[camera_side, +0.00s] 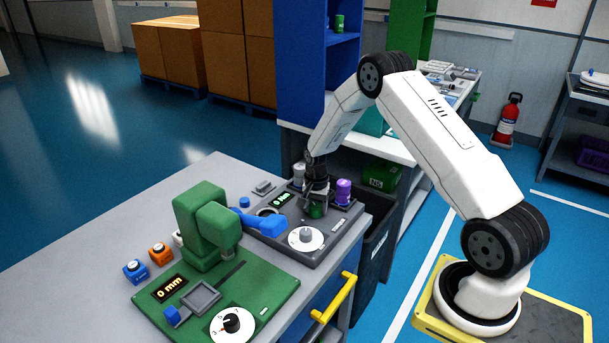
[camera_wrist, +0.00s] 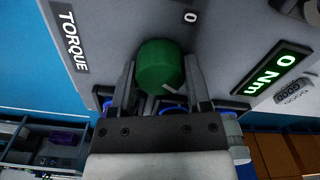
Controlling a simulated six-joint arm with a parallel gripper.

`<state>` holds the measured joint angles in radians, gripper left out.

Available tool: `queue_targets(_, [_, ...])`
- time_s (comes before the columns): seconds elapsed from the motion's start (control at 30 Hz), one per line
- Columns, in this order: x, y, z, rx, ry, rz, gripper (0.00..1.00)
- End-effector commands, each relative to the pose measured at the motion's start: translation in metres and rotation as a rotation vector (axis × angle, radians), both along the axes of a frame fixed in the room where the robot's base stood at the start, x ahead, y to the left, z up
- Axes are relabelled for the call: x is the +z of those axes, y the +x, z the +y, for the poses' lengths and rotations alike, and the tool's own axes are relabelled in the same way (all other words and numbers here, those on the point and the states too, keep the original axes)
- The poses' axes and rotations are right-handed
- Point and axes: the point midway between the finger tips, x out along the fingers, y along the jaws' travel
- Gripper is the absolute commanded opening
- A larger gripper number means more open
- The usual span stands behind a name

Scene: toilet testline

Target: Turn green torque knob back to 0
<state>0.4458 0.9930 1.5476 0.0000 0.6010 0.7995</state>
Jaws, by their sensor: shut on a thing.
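The green torque knob (camera_wrist: 160,66) is a round cap on the grey torque panel (camera_wrist: 108,38). In the side view the knob (camera_side: 316,211) shows below my gripper. My gripper (camera_side: 317,190) points down over it, and in the wrist view my gripper (camera_wrist: 158,85) has a finger on each side of the knob, shut on it. A white pointer mark shows at the knob's lower right edge in the wrist view. A "0" label (camera_wrist: 190,17) is printed on the panel above the knob. The torque display (camera_wrist: 277,75) reads "0 Nm".
A purple cylinder (camera_side: 343,191) and a grey cylinder (camera_side: 298,174) stand close beside my gripper. A white dial (camera_side: 305,239) lies in front of it. The yellow handle (camera_side: 335,300) juts from the bench front.

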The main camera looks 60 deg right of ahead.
Motion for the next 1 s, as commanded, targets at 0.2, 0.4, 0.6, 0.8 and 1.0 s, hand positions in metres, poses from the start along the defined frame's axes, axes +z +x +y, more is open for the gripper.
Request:
queue_targets(0.2, [0.0002, 0.0001, 0.0000, 0.207, 0.000, 0.000, 0.03])
queue_targets(0.4, [0.0002, 0.0002, 0.0001, 0.396, 0.000, 0.000, 0.03])
queue_targets(0.6, [0.0003, 0.0001, 0.0000, 0.586, 0.000, 0.000, 0.03])
queue_targets(0.8, [0.0003, 0.0001, 0.0000, 0.776, 0.000, 0.000, 0.03])
queue_targets(1.0, [0.0003, 0.0001, 0.0000, 0.966, 0.000, 0.000, 0.03])
